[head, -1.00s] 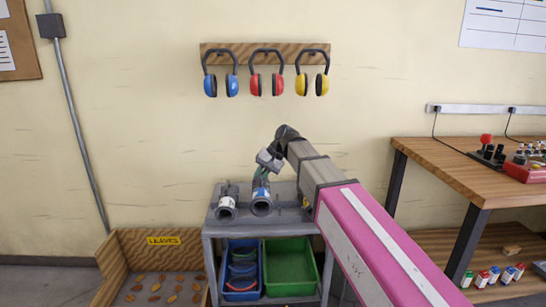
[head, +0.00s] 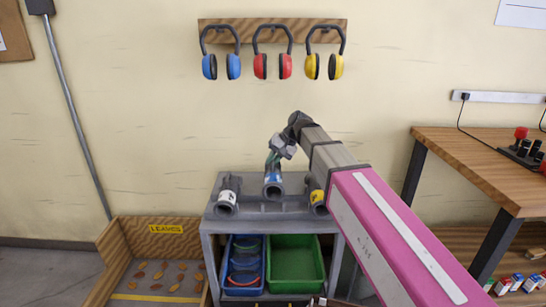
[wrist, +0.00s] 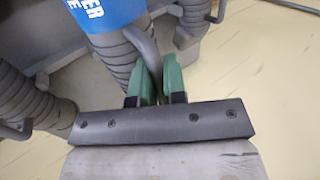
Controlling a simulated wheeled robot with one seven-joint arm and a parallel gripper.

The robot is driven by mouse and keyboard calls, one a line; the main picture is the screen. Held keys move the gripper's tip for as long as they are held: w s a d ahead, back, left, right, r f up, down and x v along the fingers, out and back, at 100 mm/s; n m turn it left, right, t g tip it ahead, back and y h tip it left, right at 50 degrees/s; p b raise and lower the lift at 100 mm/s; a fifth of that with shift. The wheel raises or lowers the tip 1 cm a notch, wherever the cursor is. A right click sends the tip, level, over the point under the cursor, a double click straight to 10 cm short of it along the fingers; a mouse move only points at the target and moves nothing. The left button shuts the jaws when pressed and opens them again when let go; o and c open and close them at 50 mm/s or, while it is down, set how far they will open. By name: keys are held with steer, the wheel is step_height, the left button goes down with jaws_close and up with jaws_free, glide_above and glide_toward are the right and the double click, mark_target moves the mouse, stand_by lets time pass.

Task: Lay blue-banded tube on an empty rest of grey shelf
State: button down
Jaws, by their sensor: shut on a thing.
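The blue-banded tube (head: 272,182), a grey ribbed hose piece with a dark open end, is over the grey shelf (head: 265,227), between two other tubes. Its end looks higher than theirs; any gap beneath it is hard to judge. My gripper (head: 274,158) is shut on its handle. In the wrist view, the green fingers (wrist: 153,82) pinch the curved grey handle, with the blue band (wrist: 108,12) just beyond. A white-banded tube (head: 227,196) lies at the shelf's left and a yellow-banded tube (head: 318,196) at its right. The rests under the tubes are largely hidden.
A blue bin (head: 231,287) and a green bin (head: 294,265) sit below the shelf top. A wooden leaves box (head: 125,245) stands left, a wooden workbench (head: 480,160) right. Blue, red and yellow ear defenders (head: 272,66) hang on the wall above.

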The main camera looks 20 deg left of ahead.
steer(key=shift+f, duration=3.65)
steer(key=c, duration=1.1)
jaws_free()
